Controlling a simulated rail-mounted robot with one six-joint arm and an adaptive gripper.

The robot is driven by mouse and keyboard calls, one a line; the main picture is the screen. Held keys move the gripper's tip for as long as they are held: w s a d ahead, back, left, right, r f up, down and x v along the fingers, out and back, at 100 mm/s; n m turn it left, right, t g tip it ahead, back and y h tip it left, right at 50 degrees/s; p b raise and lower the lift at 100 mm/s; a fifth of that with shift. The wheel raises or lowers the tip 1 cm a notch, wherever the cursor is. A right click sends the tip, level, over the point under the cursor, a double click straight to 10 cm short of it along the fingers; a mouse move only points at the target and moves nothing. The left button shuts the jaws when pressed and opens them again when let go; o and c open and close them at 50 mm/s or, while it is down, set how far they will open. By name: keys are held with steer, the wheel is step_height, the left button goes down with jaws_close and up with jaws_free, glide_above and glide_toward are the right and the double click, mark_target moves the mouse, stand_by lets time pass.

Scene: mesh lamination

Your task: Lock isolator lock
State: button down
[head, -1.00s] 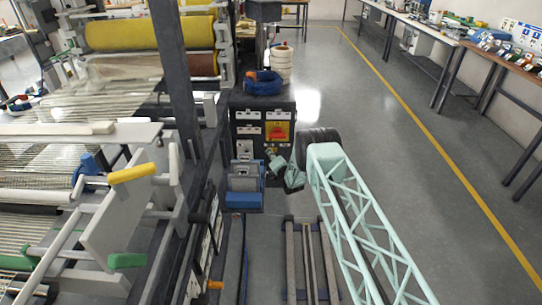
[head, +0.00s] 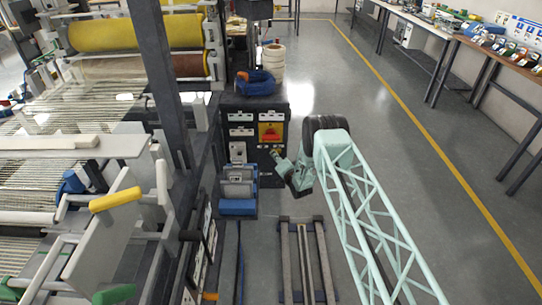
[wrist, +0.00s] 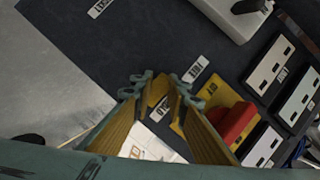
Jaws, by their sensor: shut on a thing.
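The isolator is a red switch (head: 271,132) on a yellow plate, on the front of a dark control cabinet. In the wrist view the red switch (wrist: 236,122) and its yellow plate lie just right of my fingertips. My gripper (head: 278,156) is just below the switch in the head view. In the wrist view its two yellow ridged fingers, with teal tips, converge on my gripper's grasp (wrist: 162,92). A small yellow-brown piece (wrist: 157,89) sits between the tips. It is mostly hidden, and I cannot tell its exact shape or whether it touches the cabinet.
A blue-and-grey block (head: 238,190) stands left of my gripper. The lamination machine (head: 120,200) fills the left. Grey floor (head: 400,110) is free to the right, before the benches.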

steer(key=shift+d+f, duration=0.1)
steer(key=shift+d, duration=0.05)
steer(key=c, duration=2.5)
jaws_free()
steer(key=shift+d, duration=0.2)
steer(key=shift+c, duration=0.2)
steer(key=shift+a, duration=0.1)
steer(key=shift+s, duration=0.15)
steer(key=shift+s, duration=0.15)
steer(key=v, duration=1.1)
steer(key=shift+s, duration=0.2)
steer(key=shift+r, duration=0.25)
